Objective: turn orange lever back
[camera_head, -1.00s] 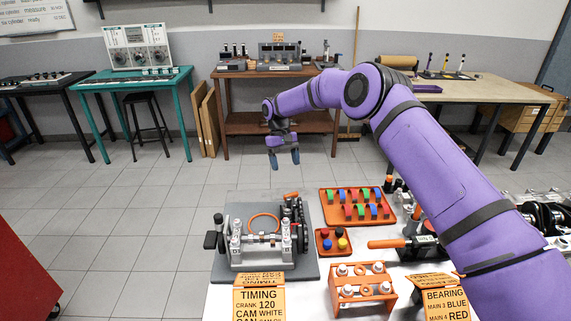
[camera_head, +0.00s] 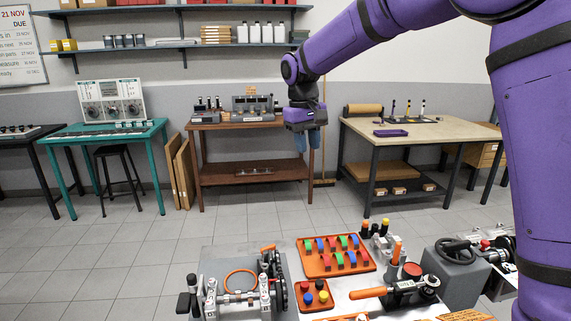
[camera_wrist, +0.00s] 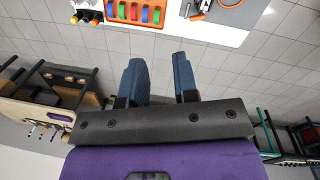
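An orange-handled lever (camera_head: 370,292) lies roughly level, pointing left from a dark clamp-like device at the front right of the bench. A smaller orange handle (camera_head: 268,248) stands at the back of the engine fixture (camera_head: 238,296); an orange handle (camera_wrist: 198,16) also shows at the top of the wrist view. I cannot tell which of these is the task's lever. My gripper (camera_head: 307,141) hangs empty with its fingers pointing down, high beyond the bench and apart from both levers. In the wrist view its two blue fingers (camera_wrist: 160,80) are spread.
An orange tray (camera_head: 325,273) of coloured parts and a smaller orange tray (camera_head: 302,307) lie between the fixture and the long lever. Open floor separates the bench from the wooden back table (camera_head: 250,170).

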